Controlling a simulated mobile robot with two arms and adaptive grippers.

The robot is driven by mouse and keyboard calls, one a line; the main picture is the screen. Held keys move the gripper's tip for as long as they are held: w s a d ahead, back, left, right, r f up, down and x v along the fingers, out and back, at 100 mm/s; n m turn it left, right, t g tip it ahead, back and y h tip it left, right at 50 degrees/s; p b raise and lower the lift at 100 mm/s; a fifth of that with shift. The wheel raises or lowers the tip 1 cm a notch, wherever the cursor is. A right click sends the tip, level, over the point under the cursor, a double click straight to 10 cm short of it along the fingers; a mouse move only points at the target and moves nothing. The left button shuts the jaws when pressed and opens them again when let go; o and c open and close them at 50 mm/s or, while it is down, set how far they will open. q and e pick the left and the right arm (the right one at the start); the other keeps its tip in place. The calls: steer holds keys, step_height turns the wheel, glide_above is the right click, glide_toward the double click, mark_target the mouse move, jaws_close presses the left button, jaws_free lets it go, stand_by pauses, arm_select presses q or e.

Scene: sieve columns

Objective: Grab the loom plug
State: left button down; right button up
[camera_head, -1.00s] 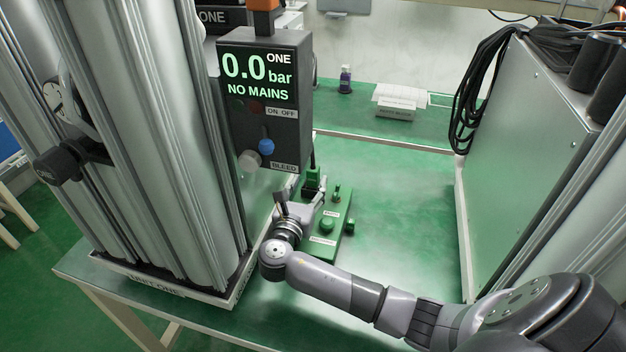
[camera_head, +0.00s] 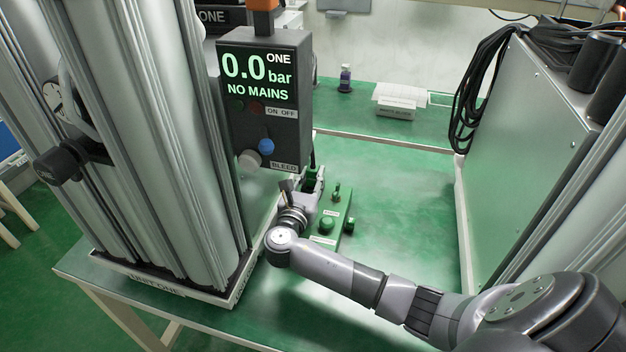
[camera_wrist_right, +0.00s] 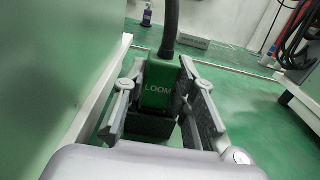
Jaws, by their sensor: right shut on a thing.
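The loom plug (camera_wrist_right: 158,86) is a green block marked LOOM with a thick black cable rising from its top. In the right wrist view it stands upright between the fingers of my right gripper (camera_wrist_right: 160,108). In the head view the right gripper (camera_head: 309,186) is beside the control box, shut on the plug, which is mostly hidden by the fingers there. The plug is at the far end of a green panel (camera_head: 334,214) with a round green knob and small fittings. Its lower end is in shadow. My left gripper is not in view.
A dark control box (camera_head: 266,128) reading 0.0 bar NO MAINS hangs close to the gripper. Tall metal columns (camera_head: 165,150) stand left. A metal cabinet (camera_head: 530,150) with looped black cables (camera_head: 480,90) stands right.

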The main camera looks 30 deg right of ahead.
jaws_close()
